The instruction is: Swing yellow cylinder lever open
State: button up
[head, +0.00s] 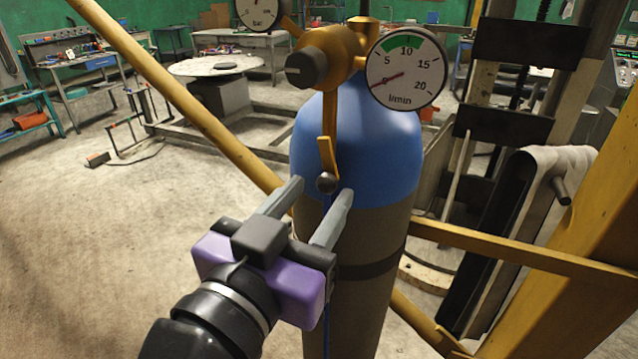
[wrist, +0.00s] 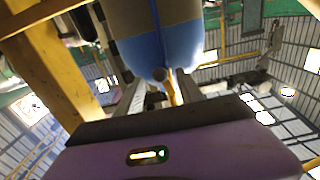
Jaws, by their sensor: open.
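My gripper (head: 322,188) is open, with one grey finger on each side of the knob. I cannot tell whether either finger touches it. In the wrist view, the knob (wrist: 159,74) and part of the lever (wrist: 173,92) show between the fingertips (wrist: 160,78), with the blue cylinder (wrist: 180,45) behind. The cylinder stands upright.
A flow gauge (head: 405,68) and a dark valve knob (head: 307,69) sit above the lever. Yellow frame bars (head: 165,85) pass beside and behind the cylinder. A dark belt-like roller (head: 505,240) stands to the right. Open concrete floor (head: 90,230) lies left.

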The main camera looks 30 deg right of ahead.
jog(key=shift+x, duration=0.8)
grip_shut()
jog(key=m+b, duration=0.1)
jog(key=b, duration=0.1)
jog(key=w+m+b, duration=0.1)
jog(key=m+b, duration=0.1)
jog(key=b, duration=0.1)
jog(key=shift+a, duration=0.35)
grip_release()
